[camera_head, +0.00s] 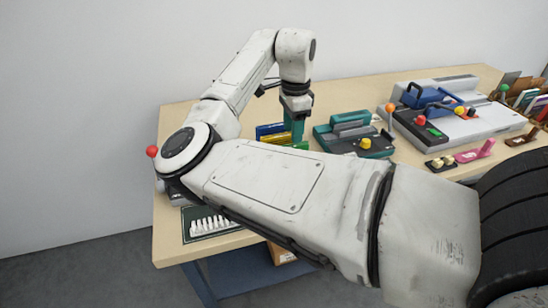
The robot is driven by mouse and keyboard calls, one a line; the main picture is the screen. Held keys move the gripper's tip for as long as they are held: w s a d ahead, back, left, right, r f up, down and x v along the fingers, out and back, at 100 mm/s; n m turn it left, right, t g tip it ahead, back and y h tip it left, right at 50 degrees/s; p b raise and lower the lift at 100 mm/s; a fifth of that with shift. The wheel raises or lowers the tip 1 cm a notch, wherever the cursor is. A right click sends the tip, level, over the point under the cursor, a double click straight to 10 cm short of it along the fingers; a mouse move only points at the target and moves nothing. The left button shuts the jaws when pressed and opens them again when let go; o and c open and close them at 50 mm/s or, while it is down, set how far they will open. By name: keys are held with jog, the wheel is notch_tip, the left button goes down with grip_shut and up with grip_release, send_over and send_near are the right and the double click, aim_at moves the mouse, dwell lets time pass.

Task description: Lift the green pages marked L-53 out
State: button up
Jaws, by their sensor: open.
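My gripper (295,106) points down over the back middle of the table, at the end of my bent arm. Its fingertips are small here; it appears open. Directly below it is a teal upright shape (293,127); I cannot tell whether it touches the gripper. Just beside and below are blue pieces (270,130), a yellow piece (275,139) and a green piece (301,146), partly hidden by my forearm. The green piece may be the green pages, but no L-53 marking is readable.
A teal machine with a yellow knob (365,143) stands right of the gripper. A larger grey and blue machine (455,115) is farther right, near small stamps (440,163) and a pink-handled tool (475,152). A tray of white pieces (208,226) lies front left. The table's back-left strip (176,118) is clear.

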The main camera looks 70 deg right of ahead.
aim_at(290, 146)
jog(key=shift+w+f, duration=0.2)
jog(key=shift+f, duration=0.05)
notch_tip(290, 146, down, 5)
jog(key=shift+w+a+r, duration=0.1)
jog(key=shift+w+a+f+p, duration=0.15)
jog(key=shift+f+p, duration=0.1)
jog(key=shift+f, duration=1.15)
jog(key=shift+w+a+f+p, duration=0.1)
jog(key=shift+f+p, duration=0.1)
jog(key=shift+f, duration=1.15)
jog(key=shift+c, duration=0.2)
jog(key=shift+r, duration=0.1)
grip_shut()
